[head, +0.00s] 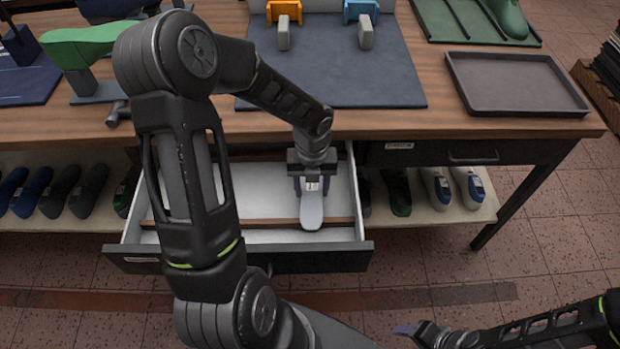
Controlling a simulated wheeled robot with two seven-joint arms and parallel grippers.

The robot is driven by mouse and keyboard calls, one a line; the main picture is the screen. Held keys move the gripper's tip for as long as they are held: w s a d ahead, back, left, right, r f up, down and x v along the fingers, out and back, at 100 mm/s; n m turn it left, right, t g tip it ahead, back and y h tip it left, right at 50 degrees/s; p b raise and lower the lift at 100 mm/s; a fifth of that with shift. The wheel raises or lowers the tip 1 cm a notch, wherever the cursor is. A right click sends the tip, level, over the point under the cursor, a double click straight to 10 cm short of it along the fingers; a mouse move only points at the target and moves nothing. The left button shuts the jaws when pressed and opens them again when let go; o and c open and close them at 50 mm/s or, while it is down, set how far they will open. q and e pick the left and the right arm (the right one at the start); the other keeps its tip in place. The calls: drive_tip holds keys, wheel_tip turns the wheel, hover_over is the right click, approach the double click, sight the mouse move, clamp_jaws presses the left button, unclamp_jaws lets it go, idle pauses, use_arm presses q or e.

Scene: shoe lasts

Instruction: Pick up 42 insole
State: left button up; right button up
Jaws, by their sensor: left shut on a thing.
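A pale grey insole (312,212) points toward me above the open drawer. Its far end is between the fingers of my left gripper (312,184), which is shut on it. No size number on the insole can be read. The open drawer (240,260) has a white inside with a brown divider strip (258,223). I cannot tell whether the insole touches the divider. My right gripper (412,330) is low at the lower right, away from the drawer, and its jaw state is unclear.
The wooden table (440,122) carries a dark blue mat (375,85), an empty grey tray (520,107) and a green last (90,45) at the left. Several shoes stand on a shelf (450,212) below. A shut drawer (430,154) is at the right.

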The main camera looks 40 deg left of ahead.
sight(312, 191)
use_arm(q)
drive_tip(key=c, duration=0.5)
drive_tip(key=shift+o, duration=0.2)
drive_tip(key=shift+r, duration=0.1)
drive_tip(key=shift+r, duration=0.85)
wheel_tip(312, 191, up, 2)
drive_tip(key=shift+r, duration=0.15)
drive_tip(key=s+a, duration=0.3)
drive_tip(key=a, duration=0.2)
drive_tip(key=s+a, duration=0.3)
drive_tip(key=a, duration=0.2)
drive_tip(key=s+a, duration=0.4)
drive_tip(key=a, duration=0.1)
drive_tip(key=shift+w, duration=0.1)
